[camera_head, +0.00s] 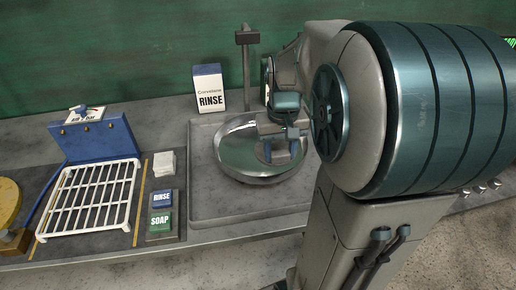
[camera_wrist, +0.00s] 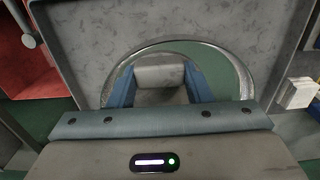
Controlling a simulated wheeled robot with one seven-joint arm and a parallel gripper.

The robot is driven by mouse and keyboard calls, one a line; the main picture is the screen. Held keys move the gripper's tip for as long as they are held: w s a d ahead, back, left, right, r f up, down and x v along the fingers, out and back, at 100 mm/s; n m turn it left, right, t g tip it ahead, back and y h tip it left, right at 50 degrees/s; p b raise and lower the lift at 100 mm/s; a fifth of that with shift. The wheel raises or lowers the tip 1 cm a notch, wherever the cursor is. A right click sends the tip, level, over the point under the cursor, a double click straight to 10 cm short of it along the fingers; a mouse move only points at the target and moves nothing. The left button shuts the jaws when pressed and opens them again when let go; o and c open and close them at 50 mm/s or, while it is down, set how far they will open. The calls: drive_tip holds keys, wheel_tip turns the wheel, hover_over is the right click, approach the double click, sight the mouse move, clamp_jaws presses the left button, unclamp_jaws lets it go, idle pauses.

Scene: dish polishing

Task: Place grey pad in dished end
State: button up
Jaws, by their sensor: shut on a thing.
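The dished end (camera_head: 234,160) is a shiny round metal bowl on a grey square sheet. Its curved rim (camera_wrist: 225,53) also shows in the wrist view. My gripper (camera_head: 281,153) is down over the right part of the bowl. In the wrist view its two blue fingers (camera_wrist: 160,88) are shut on a pale grey block, which looks like the grey pad (camera_wrist: 159,76). The pad is within the bowl's outline. I cannot tell whether it touches the bowl's surface. In the head view the pad is mostly hidden by the gripper.
A white RINSE box (camera_head: 209,90) and a grey post (camera_head: 247,65) stand behind the bowl.

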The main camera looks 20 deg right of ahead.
drive_tip(key=w+f, duration=0.1)
drive_tip(key=w, duration=0.2)
drive_tip(key=w+f, duration=0.2)
drive_tip(key=w, duration=0.1)
drive_tip(key=w+f+p, duration=0.1)
drive_tip(key=w+f, duration=0.1)
drive_tip(key=w, duration=0.1)
drive_tip(key=shift+a+f, duration=0.25)
drive_tip(key=shift+f, duration=2)
drive_tip(key=o, duration=1)
